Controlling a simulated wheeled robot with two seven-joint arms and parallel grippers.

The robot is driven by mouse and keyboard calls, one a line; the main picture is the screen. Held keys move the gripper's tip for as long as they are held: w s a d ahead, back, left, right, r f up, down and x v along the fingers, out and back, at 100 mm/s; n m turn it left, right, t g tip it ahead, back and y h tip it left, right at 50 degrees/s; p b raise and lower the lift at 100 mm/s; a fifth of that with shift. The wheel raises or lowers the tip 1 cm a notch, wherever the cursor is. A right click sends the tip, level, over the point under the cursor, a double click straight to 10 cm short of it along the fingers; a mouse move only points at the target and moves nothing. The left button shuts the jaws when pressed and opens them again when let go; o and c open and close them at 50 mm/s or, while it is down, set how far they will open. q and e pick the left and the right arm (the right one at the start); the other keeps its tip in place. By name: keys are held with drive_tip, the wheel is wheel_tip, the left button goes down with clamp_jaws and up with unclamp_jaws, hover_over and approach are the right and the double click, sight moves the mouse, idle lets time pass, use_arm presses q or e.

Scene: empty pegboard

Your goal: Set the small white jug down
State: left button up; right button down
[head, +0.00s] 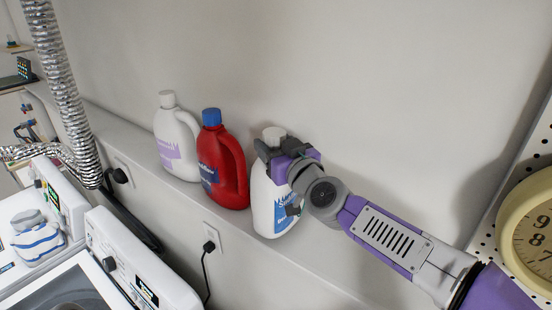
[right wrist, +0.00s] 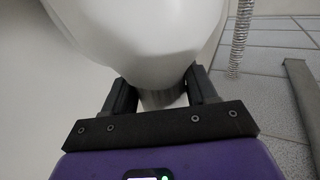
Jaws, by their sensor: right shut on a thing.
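The small white jug (head: 268,205) with a blue label is upright at the ledge along the wall, to the right of the red jug. My right gripper (head: 280,150) reaches in from the right and is shut on its top, near the white cap (head: 274,133). In the right wrist view the jug's white body (right wrist: 145,35) fills the top, and its narrow end sits between the two dark fingers (right wrist: 160,95). I cannot tell whether its base touches the ledge. My left gripper is not in view.
A red jug (head: 225,165) with a blue cap and another white jug (head: 177,145) stand on the ledge (head: 130,142) to the left. White machines (head: 140,265) stand below. A round clock (head: 530,235) and pegboard are at the right. The ledge's right part looks clear.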

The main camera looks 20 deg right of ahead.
drive_tip(key=shift+f+b, duration=0.45)
drive_tip(key=shift+f, duration=0.3)
drive_tip(key=shift+w+d+f, duration=0.1)
drive_tip(key=shift+f, duration=0.05)
drive_tip(key=shift+d, duration=0.1)
drive_tip(key=shift+f+b, duration=0.1)
drive_tip(key=shift+b, duration=0.2)
drive_tip(key=shift+c, duration=1.7)
unclamp_jaws()
drive_tip(key=shift+f, duration=0.1)
